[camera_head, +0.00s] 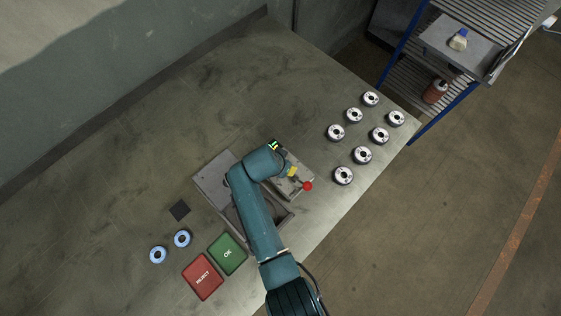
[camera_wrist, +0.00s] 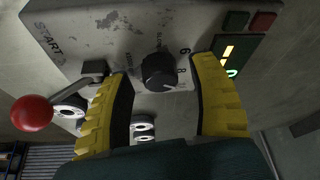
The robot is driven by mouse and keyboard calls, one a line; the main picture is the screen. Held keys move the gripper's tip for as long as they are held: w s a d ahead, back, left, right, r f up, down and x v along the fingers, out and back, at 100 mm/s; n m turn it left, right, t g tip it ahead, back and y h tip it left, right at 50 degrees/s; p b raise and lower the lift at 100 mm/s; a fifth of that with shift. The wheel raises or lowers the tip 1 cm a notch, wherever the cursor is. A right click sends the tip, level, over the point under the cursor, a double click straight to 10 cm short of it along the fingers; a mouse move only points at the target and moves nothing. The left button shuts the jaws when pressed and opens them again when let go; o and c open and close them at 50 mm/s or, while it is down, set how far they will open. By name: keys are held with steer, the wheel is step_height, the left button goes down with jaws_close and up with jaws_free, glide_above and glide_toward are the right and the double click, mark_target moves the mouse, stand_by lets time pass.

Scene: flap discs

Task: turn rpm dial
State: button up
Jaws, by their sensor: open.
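The rpm dial (camera_wrist: 158,72) is a black round knob on a worn grey panel (camera_wrist: 125,25) in the wrist view. Scale marks such as 6 and 8 stand beside it. My gripper (camera_wrist: 161,66) is open, with one yellow finger on each side of the dial. A gap shows between the dial and each finger. In the head view my gripper (camera_head: 291,171) is over the grey machine (camera_head: 213,178), and my arm hides the dial there.
A red ball lever (camera_wrist: 32,113) sticks out left of the fingers; it also shows in the head view (camera_head: 307,186). A lit display (camera_wrist: 231,60) is right of the dial. Several flap discs (camera_head: 363,155) stand at right. Green OK (camera_head: 228,254) and red REJECT (camera_head: 203,277) pads lie in front.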

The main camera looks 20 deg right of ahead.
steer(key=v, duration=1.1)
steer(key=shift+s+a+r, duration=0.2)
steer(key=shift+r, duration=0.15)
